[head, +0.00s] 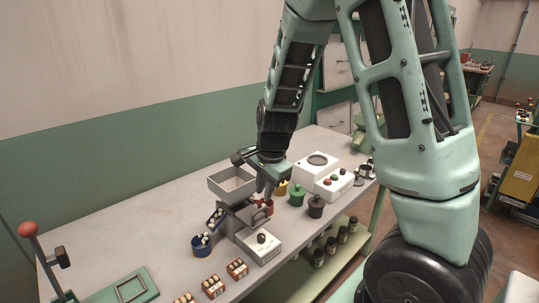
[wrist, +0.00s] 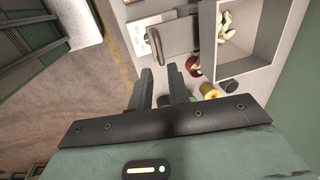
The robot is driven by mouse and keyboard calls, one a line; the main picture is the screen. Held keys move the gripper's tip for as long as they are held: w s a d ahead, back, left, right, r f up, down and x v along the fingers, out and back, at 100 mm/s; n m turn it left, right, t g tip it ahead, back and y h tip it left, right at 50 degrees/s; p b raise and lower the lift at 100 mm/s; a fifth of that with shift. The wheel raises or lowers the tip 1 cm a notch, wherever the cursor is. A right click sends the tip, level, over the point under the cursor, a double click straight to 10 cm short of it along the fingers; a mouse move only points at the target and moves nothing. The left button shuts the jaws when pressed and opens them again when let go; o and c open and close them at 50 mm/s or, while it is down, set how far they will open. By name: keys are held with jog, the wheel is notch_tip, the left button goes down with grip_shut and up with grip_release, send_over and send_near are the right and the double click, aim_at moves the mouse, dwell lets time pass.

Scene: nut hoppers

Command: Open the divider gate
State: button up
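The hopper machine has an open grey bin (head: 221,187) on top and a pale base (head: 262,251) with a dark knob. A red part (head: 263,204) shows on its side just below my gripper (head: 266,186) in the head view. I cannot tell whether this red part belongs to the divider gate, or how the gate stands. In the wrist view my gripper (wrist: 161,82) has its two fingers apart, with nothing visible between them. A grey panel (wrist: 165,38) lies beyond the fingertips, and a red round part (wrist: 193,66) is just right of the right finger.
A blue cup (head: 202,247) stands by the chute, with small boxes of nuts (head: 214,286) in front. Green (head: 297,197) and black (head: 316,207) weights and a white control box (head: 333,186) stand right of the machine. A red-knobbed lever (head: 29,230) is at far left.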

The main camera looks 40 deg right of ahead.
notch_tip(320, 180, up, 12)
jog(key=s+p, duration=0.1)
jog(key=s, duration=0.1)
jog(key=shift+s+f, duration=0.15)
jog(key=shift+f, duration=0.1)
